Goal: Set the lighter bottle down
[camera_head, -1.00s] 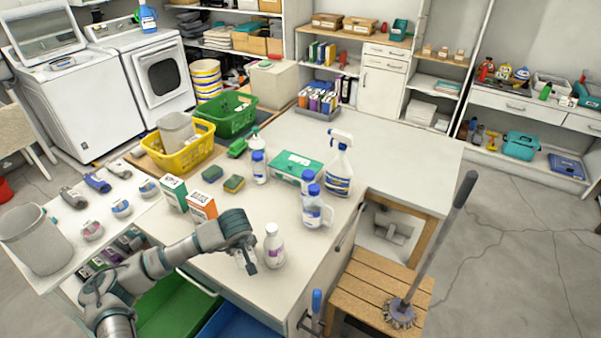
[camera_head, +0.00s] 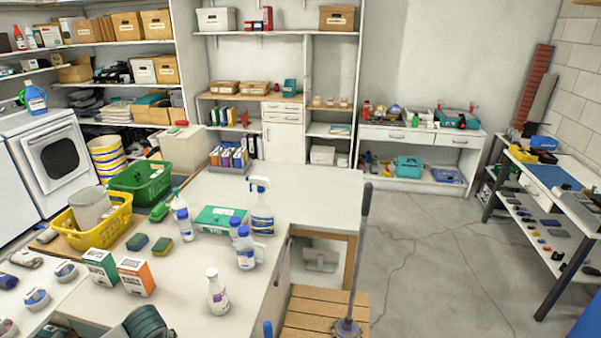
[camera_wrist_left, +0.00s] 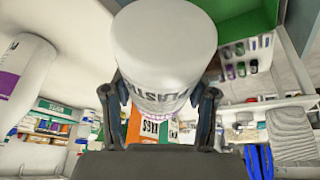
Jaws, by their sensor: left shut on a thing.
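In the left wrist view my left gripper (camera_wrist_left: 160,110) is shut on a white bottle (camera_wrist_left: 163,50) with dark lettering, one finger on each side of it. The held bottle is out of sight in the head view, where only a dark part of my left arm shows at the bottom edge. A second white bottle (camera_head: 217,292) with a purple label stands upright on the white counter (camera_head: 190,318). It also shows at the left of the wrist view (camera_wrist_left: 24,72), apart from the held one. My right gripper is not in view.
A green-white box (camera_head: 100,267) and an orange-white box (camera_head: 136,277) stand on the counter. Behind are blue-capped bottles (camera_head: 246,250), a spray bottle (camera_head: 262,212) and a yellow basket (camera_head: 92,226). The counter's far right part is clear. A long-handled brush (camera_head: 358,260) stands at right.

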